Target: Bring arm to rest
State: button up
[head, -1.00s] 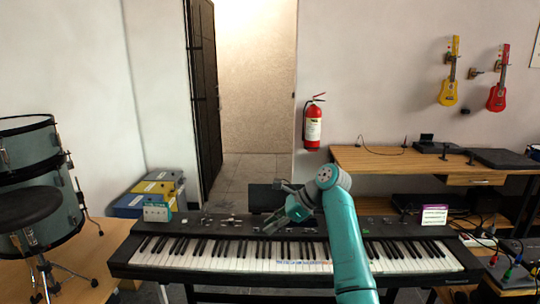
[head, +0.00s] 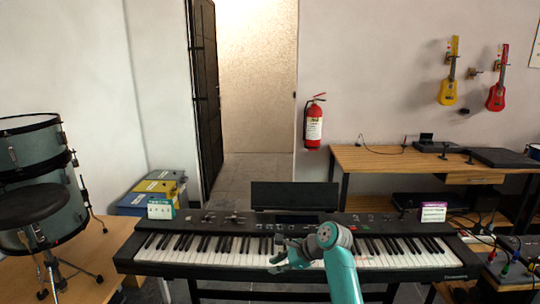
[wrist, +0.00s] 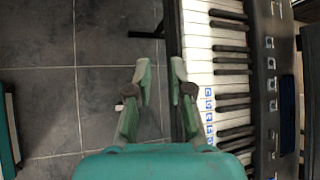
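My gripper (head: 280,255) is in front of the middle of the black keyboard (head: 455,262), over its white keys in the head view. In the wrist view my gripper (wrist: 160,75) has its two green fingers apart with nothing between them. There the grey floor shows under the gap, and the keyboard (wrist: 262,60) lies to the right, by the right finger. My teal arm reaches in from the bottom of the head view, bent at the grey joint.
A wooden desk (head: 375,160) stands behind at the right. Small white-labelled boxes (head: 160,208) (head: 433,212) sit at both ends of the keyboard.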

jog(key=s+d+f+n+t+h, duration=0.1)
jog(key=s+d+f+t, duration=0.1)
jog(key=s+f, duration=0.55)
jog(key=s+d+f+n+t+h, duration=0.15)
jog(key=s+f, duration=0.25)
jog(key=f, duration=0.7)
jog(key=s+d+f+n+t+h, duration=0.1)
jog(key=s+d+f, duration=0.25)
jog(key=s, duration=0.55)
jog(key=s+d+f+n+t+h, duration=0.1)
jog(key=s+d+f+n+h, duration=0.15)
jog(key=s+f, duration=0.45)
jog(key=s+d+r+n+t+h, duration=0.1)
jog(key=s+d+r+n, duration=0.2)
jog(key=s, duration=0.8)
jog(key=s+d+r+n+t, duration=0.15)
jog(key=s+r, duration=0.25)
jog(key=s, duration=0.7)
jog(key=s+d+r+n+t+h, duration=0.1)
jog(key=s+r+n, duration=0.5)
jog(key=s+r, duration=0.8)
notch_tip(320, 180, up, 4)
jog(key=shift+s+d+r+n+t, duration=0.3)
jog(key=shift+d+t, duration=0.35)
jog(key=shift+t, duration=0.35)
